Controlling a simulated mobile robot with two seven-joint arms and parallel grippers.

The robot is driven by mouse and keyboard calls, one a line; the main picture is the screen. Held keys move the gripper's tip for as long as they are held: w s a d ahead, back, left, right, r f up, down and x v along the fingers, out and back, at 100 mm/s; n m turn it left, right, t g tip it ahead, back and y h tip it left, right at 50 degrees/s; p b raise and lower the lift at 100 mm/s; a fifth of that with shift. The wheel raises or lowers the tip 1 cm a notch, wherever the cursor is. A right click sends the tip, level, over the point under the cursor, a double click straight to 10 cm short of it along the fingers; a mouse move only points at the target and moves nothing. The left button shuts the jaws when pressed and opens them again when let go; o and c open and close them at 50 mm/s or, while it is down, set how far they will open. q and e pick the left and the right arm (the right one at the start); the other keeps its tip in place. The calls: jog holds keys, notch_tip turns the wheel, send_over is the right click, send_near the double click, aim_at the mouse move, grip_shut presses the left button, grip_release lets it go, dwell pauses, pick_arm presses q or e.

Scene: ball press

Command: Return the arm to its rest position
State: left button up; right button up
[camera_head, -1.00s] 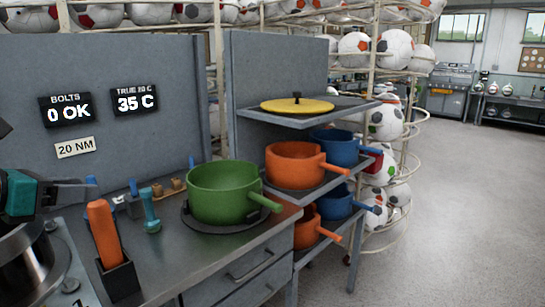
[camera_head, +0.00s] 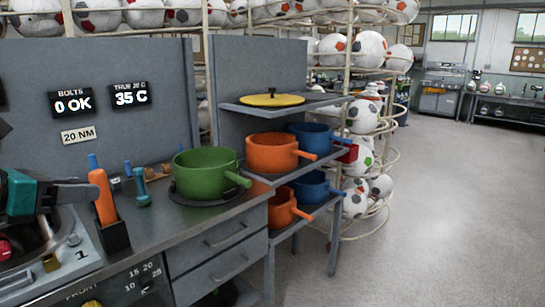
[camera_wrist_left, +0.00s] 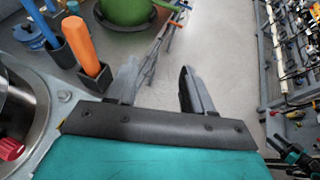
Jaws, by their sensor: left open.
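My left gripper (camera_head: 84,192) comes in from the left edge of the head view, above the left end of the bench. In the left wrist view its two fingers (camera_wrist_left: 160,88) are spread apart with nothing between them. Beyond the fingers the view shows the floor and the bench front. An orange-handled tool (camera_head: 103,197) stands in a black holder just right of the gripper, apart from it. It also shows left of the fingers in the wrist view (camera_wrist_left: 80,42). My right gripper does not show in the head view.
A green pot (camera_head: 205,174) sits on the bench (camera_head: 190,220). A shelf to the right holds a yellow lid (camera_head: 272,100), orange pots (camera_head: 270,153) and blue pots (camera_head: 312,137). Racks of footballs stand behind. A steel press-like fixture (camera_head: 75,255) lies below the gripper. The floor at right is clear.

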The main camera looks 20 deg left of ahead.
pick_arm(q)
jog(key=w+d+f+n+h+b, duration=0.1)
jog(key=w+d+f+n+h, duration=0.2)
jog(key=d+f+n, duration=0.6)
jog(key=w+d+f+n+h+b, duration=0.1)
jog(key=w+d+f+n+h, duration=0.25)
jog(key=d+f, duration=1.05)
jog(key=s+d+f+n+g+y, duration=0.1)
jog(key=s+d+f+n+y, duration=0.1)
jog(key=s+f+n, duration=0.5)
jog(key=s+d+f+n+g+y, duration=0.1)
jog(key=s+d+f+n+y, duration=0.2)
jog(key=f+n, duration=1)
jog(key=s+n+y, duration=0.2)
jog(key=s+n, duration=0.1)
jog(key=s, duration=0.2)
jog(key=shift+d+f+b, duration=0.2)
jog(key=shift+f+b, duration=0.05)
jog(key=shift+b, duration=0.15)
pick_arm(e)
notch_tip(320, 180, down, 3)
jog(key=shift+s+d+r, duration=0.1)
